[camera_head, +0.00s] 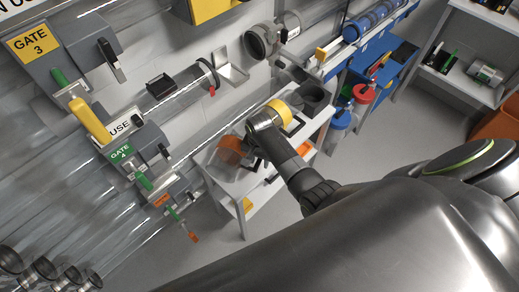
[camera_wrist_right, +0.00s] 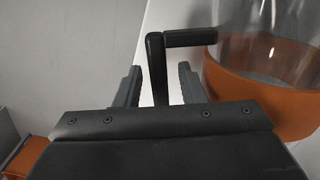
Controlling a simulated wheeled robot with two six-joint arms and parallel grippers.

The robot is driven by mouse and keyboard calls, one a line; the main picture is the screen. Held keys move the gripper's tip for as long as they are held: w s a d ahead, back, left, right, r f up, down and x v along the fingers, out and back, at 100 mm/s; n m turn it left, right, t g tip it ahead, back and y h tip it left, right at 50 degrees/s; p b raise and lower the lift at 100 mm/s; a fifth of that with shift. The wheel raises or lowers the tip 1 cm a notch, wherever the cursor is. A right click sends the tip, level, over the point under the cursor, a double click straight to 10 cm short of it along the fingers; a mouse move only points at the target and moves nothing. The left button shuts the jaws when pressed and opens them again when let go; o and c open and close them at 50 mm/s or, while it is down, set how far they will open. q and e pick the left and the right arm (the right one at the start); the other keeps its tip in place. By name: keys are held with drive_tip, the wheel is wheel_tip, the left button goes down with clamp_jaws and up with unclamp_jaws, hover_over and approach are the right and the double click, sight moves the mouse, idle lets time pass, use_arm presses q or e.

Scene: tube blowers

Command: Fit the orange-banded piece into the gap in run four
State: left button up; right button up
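The orange-banded piece (camera_head: 229,154) is a clear tube with an orange band, lying on a white bench (camera_head: 248,190). In the right wrist view its orange band (camera_wrist_right: 245,90) fills the right side, and its black L-shaped handle (camera_wrist_right: 157,65) stands between my fingers. My right gripper (camera_wrist_right: 160,86) is open around the handle, with a visible gap on each side. In the head view the right gripper (camera_head: 250,152) is small and partly hidden by my wrist. The green Gate 4 label (camera_head: 121,153) marks run four on the wall; its gap cannot be made out clearly. My left gripper is out of view.
A yellow-banded piece (camera_head: 281,112) and a dark grey cup (camera_head: 312,97) are on the same bench, near my wrist. Gate 3 (camera_head: 32,43) and a yellow lever (camera_head: 90,120) stick out from the wall. A blue cart (camera_head: 370,75) stands behind the bench.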

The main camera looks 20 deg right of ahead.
wheel_tip(320, 180, up, 11)
drive_tip(key=shift+p, duration=0.4)
drive_tip(key=w+d+r+n+t, duration=0.2)
drive_tip(key=d+r+n+t, duration=0.15)
drive_tip(key=t, duration=0.55)
drive_tip(key=s+d+f+n+g, duration=0.2)
drive_tip(key=s+f, duration=0.5)
drive_tip(key=f, duration=0.5)
drive_tip(key=s+d+f+n+g, duration=0.1)
drive_tip(key=s+d+f, duration=0.1)
drive_tip(key=s+f, duration=0.75)
drive_tip(key=s+f+g, duration=0.1)
drive_tip(key=s+f, duration=0.4)
drive_tip(key=s, duration=0.4)
drive_tip(key=s+d+f+n+g, duration=0.1)
drive_tip(key=s+f+g, duration=0.1)
drive_tip(key=s+f, duration=0.4)
drive_tip(key=s+f+n+g+h, duration=0.1)
drive_tip(key=s+f, duration=0.4)
drive_tip(key=s, duration=0.7)
drive_tip(key=shift+s+d+f+g, duration=0.2)
drive_tip(key=shift+s+f+g, duration=0.05)
drive_tip(key=shift+s+g, duration=0.15)
